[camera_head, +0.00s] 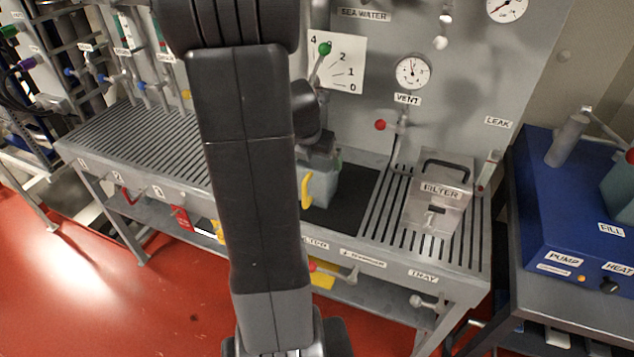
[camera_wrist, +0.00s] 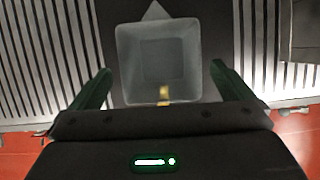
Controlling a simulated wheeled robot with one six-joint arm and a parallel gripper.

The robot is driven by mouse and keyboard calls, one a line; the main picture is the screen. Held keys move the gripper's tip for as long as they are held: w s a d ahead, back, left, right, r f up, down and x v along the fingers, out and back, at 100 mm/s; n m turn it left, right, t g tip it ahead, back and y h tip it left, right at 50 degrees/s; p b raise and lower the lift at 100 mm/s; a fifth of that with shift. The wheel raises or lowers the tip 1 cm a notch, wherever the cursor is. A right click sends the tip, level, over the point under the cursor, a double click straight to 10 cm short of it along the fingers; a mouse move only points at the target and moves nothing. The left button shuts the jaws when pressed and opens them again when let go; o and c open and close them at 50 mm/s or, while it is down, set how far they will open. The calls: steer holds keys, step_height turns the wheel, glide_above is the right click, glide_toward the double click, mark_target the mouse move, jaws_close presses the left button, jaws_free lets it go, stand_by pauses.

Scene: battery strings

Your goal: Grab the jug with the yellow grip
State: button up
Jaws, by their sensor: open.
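The jug (camera_head: 322,187) is grey and translucent, with a yellow grip (camera_head: 306,188) on its near left side. It stands on the dark section of the slatted bench, partly hidden behind my arm in the head view. In the wrist view I look down into the open top of the jug (camera_wrist: 123,62), and its yellow grip (camera_wrist: 164,94) points toward me. My gripper (camera_wrist: 166,85) is open, with one finger on each side of the jug and gaps to both. In the head view the gripper is mostly hidden by my arm.
A metal FILTER box (camera_head: 438,195) stands on the slats right of the jug. A blue pump unit (camera_head: 560,215) is at the far right. The wall panel behind has a gauge (camera_head: 412,71) and a red-knobbed valve (camera_head: 380,125). The slats (camera_head: 130,135) at left are clear.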

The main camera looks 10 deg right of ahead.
mark_target(318, 165)
steer(key=x, duration=0.4)
steer(key=shift+f, duration=0.2)
steer(key=c, duration=1.2)
